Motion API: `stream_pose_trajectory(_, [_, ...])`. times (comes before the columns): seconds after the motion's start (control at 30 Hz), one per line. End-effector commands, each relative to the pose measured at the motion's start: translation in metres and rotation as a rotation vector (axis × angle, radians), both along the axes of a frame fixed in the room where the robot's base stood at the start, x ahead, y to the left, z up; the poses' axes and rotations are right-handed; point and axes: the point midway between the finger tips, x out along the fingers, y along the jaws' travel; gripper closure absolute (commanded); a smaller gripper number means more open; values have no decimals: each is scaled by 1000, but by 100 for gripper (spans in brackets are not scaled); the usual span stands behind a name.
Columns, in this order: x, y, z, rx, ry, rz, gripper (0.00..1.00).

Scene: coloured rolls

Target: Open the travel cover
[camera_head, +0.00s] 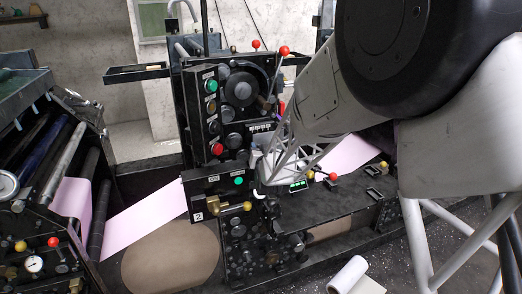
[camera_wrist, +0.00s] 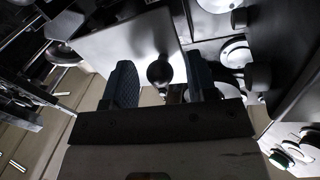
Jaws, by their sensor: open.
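My gripper (camera_wrist: 163,80) is open in the wrist view, with one dark finger on each side of a round black knob (camera_wrist: 160,71). The knob stands in front of a flat light panel (camera_wrist: 125,45); whether a finger touches it cannot be told. In the head view my gripper (camera_head: 262,190) is at the front of the black machine, near a brass-coloured knob (camera_head: 247,206) and a dark panel (camera_head: 213,185) marked 2. No part is plainly labelled as the travel cover, so I cannot tell which one it is. The fingertips are small and partly hidden by the arm in the head view.
A control column (camera_head: 213,115) with buttons rises behind my gripper. A red-knobbed lever (camera_head: 284,51) stands beside my arm. A dark shelf (camera_head: 335,205) extends right. Pink web (camera_head: 145,215) crosses at left above a brown roll (camera_head: 170,258). A white roll (camera_head: 347,274) lies at the lower front.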

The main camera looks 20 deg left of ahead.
Motion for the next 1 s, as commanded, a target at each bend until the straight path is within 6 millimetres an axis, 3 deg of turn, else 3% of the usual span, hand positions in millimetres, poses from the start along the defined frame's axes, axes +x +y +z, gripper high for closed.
stream_pose_trajectory(0.17, [0, 0, 0, 0, 0, 0, 49])
stream_pose_trajectory(0.5, [0, 0, 0, 0, 0, 0, 100])
stream_pose_trajectory(1.0, [-1, -4, 1, 0, -1, 30, 100])
